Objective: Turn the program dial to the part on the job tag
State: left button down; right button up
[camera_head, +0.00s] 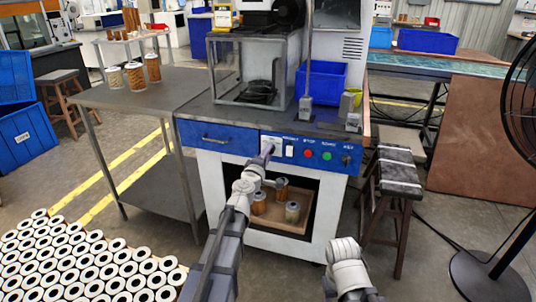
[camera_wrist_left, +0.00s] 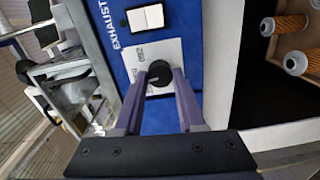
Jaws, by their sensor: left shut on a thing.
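The program dial (camera_wrist_left: 160,74) is a round black knob on a pale plate (camera_wrist_left: 142,53) of the blue control panel (camera_wrist_left: 187,64). Marks on the plate are too small to read surely. My left gripper (camera_wrist_left: 160,77) has its two purple fingers on either side of the dial, shut on it. In the head view the left gripper (camera_head: 267,149) reaches the left part of the panel and hides the dial. No job tag can be read; a yellow-framed card (camera_head: 224,15) on top of the machine is too small to make out.
A white switch (camera_wrist_left: 145,18) marked EXHAUST sits beside the dial plate. Red (camera_head: 308,153) and green (camera_head: 327,156) buttons lie further right. Below is an open compartment with cartridges in a tray (camera_head: 316,203). A stool (camera_head: 396,170) stands at the right.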

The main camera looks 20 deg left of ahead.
pick_arm(q)
jog(key=shift+m, duration=0.5)
jog(key=c, duration=0.5)
grip_release()
jog(key=shift+s, duration=0.15)
jog(key=s, duration=0.7)
jog(key=shift+s+a, duration=0.15)
jog(key=shift+s, duration=0.15)
